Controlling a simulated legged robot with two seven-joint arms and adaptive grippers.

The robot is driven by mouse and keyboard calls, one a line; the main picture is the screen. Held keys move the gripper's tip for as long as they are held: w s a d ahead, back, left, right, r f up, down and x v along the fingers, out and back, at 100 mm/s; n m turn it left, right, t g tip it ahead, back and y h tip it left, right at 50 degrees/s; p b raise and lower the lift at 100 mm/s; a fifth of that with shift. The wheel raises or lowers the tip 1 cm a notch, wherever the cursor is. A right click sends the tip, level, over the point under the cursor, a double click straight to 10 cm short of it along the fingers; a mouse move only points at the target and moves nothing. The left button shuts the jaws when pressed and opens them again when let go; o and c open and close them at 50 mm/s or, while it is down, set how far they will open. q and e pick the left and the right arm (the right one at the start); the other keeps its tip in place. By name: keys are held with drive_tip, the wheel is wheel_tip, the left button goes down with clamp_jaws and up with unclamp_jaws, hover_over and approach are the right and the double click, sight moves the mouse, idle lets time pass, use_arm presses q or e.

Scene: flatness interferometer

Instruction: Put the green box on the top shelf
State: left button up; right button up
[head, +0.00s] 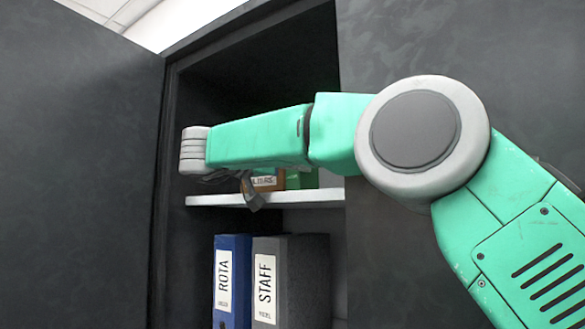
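A green box (303,179) shows in part on the white shelf (310,197) inside the open cabinet, below my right forearm. The forearm hides its upper part. My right gripper (240,187) hangs under the pale wrist at the left end of the arm, above the shelf's front edge. Its dark fingers are partly hidden, and I cannot tell whether they are open or touch anything. My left gripper is not in view.
An orange-brown item with a white label (264,181) sits left of the green box, partly behind the gripper. A blue ROTA binder (232,262) and a grey STAFF binder (300,275) stand below the shelf. The cabinet's dark door (75,170) stands open at left.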

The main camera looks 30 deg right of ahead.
drive_tip(key=shift+w+a, duration=0.4)
drive_tip(key=shift+a, duration=0.4)
drive_tip(key=shift+s+a+r, duration=0.1)
drive_tip(key=shift+a+r, duration=0.1)
drive_tip(key=shift+s+r, duration=0.2)
drive_tip(key=shift+r, duration=0.05)
drive_tip(key=shift+s+a, duration=0.2)
drive_tip(key=shift+s, duration=0.05)
drive_tip(key=v, duration=0.1)
drive_tip(key=b+v, duration=0.1)
drive_tip(key=v, duration=0.3)
drive_tip(key=shift+f, duration=0.35)
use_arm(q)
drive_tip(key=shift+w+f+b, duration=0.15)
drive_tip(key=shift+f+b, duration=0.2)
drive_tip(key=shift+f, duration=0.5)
use_arm(e)
drive_tip(key=shift+v, duration=2.25)
